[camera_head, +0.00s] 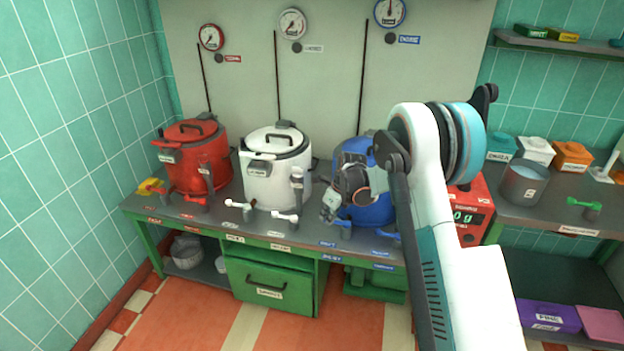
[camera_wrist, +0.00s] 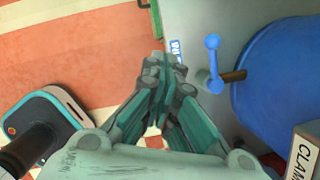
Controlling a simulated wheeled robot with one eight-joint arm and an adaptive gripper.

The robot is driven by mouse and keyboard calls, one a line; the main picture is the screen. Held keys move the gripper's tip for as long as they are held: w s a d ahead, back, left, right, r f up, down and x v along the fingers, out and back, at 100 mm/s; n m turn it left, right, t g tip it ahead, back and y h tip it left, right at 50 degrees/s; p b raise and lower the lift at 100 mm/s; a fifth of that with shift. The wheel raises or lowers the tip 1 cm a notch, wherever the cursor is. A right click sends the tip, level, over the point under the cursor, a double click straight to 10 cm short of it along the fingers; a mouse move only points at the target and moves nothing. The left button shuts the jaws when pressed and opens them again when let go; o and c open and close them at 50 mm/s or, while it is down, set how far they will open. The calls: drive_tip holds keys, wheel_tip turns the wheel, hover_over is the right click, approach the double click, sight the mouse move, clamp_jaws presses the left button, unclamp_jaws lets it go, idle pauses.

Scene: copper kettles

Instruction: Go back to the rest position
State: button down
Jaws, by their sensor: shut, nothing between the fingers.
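My gripper (camera_head: 328,207) is in front of the blue kettle (camera_head: 368,212), at the end of my white arm. In the wrist view my gripper (camera_wrist: 158,64) has its fingers together with nothing between them. Beside it in that view are the blue tap handle (camera_wrist: 213,62) and the rounded side of the blue kettle (camera_wrist: 288,88). The fingertips look apart from the handle. My arm and wrist hide part of the blue kettle in the head view.
A white kettle (camera_head: 272,185) and a red kettle (camera_head: 196,160) stand left of the blue one on the bench. A red scale (camera_head: 478,205) is partly behind my arm. A grey pot (camera_head: 523,184) stands on the right counter. The floor (camera_head: 200,300) in front is clear.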

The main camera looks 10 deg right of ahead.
drive_tip(key=s+d+r+n+t+h, duration=0.1)
drive_tip(key=s+r+n, duration=0.5)
drive_tip(key=s+r, duration=0.5)
drive_tip(key=s+r+n+t, duration=0.1)
drive_tip(key=s+r+n, duration=0.6)
drive_tip(key=r, duration=0.8)
drive_tip(key=s+d+r+n+t+h, duration=0.1)
drive_tip(key=s+n+t, duration=0.1)
drive_tip(key=s+n, duration=1.2)
drive_tip(key=s, duration=1.1)
drive_tip(key=shift+d+r+t, duration=0.15)
drive_tip(key=shift+d+t, duration=0.25)
